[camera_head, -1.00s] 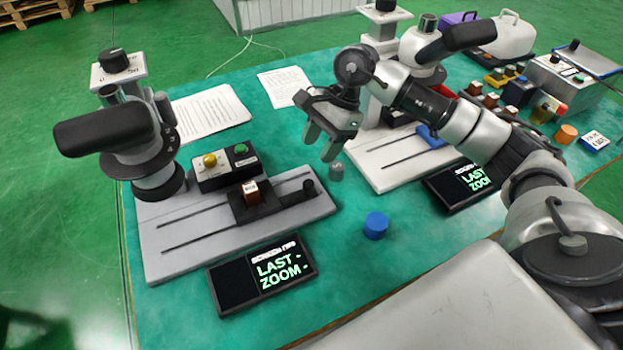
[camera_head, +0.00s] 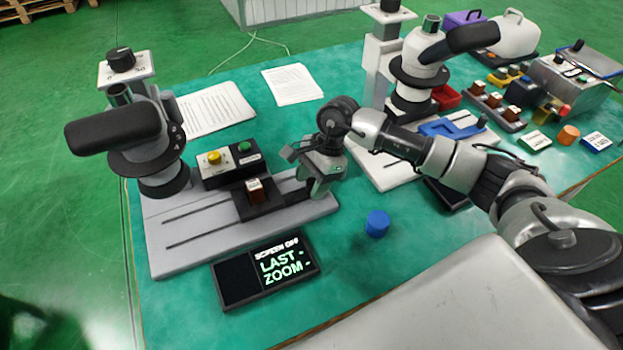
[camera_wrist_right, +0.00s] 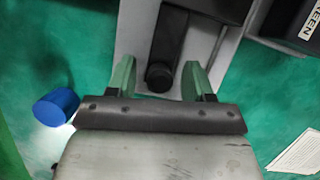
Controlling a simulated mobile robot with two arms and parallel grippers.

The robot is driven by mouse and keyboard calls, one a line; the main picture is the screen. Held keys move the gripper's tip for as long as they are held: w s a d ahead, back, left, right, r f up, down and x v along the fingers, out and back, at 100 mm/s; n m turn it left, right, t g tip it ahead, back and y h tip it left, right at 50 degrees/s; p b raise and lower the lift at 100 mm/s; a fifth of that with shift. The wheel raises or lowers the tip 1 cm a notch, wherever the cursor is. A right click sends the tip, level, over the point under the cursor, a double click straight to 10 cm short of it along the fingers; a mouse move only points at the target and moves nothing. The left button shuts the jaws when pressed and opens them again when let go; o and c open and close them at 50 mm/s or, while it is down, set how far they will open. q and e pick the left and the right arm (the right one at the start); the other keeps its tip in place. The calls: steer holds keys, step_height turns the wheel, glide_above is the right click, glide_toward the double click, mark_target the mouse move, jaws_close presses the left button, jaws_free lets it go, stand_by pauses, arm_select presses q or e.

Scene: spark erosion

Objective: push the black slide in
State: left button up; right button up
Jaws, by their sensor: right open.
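The black slide (camera_head: 277,201) lies on the grey base plate (camera_head: 190,252) of the left microscope and carries a small brown block (camera_head: 255,189). Its arm reaches right, towards the plate's right edge. In the right wrist view, the slide's arm (camera_wrist_right: 168,40) ends in a round knob between the fingers. My right gripper (camera_head: 321,188) is open around the knob end, and its fingers (camera_wrist_right: 158,72) stand on either side of it. In the head view, the gripper hides the knob. My left gripper is not in view.
A button box (camera_head: 228,166) stands behind the slide, and a screen (camera_head: 265,270) reading LAST ZOOM lies in front. A blue cylinder (camera_head: 377,224) stands on the table to the right. A second microscope (camera_head: 418,75) with a blue slide (camera_head: 450,127) stands behind my right arm.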

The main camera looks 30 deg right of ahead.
mark_target(240, 215)
steer(key=shift+c, duration=0.2)
jaws_close()
steer(key=shift+a, duration=0.1)
steer(key=a+b, duration=0.1)
steer(key=a, duration=0.3)
steer(key=a+b, duration=0.2)
steer(key=a, duration=0.3)
steer(key=w+a+b, duration=0.1)
steer(key=a+b, duration=0.1)
steer(key=a, duration=0.3)
steer(key=shift+a, duration=0.5)
steer(key=shift+s, duration=0.1)
steer(key=shift+o, duration=0.2)
jaws_free()
steer(key=shift+a, duration=0.25)
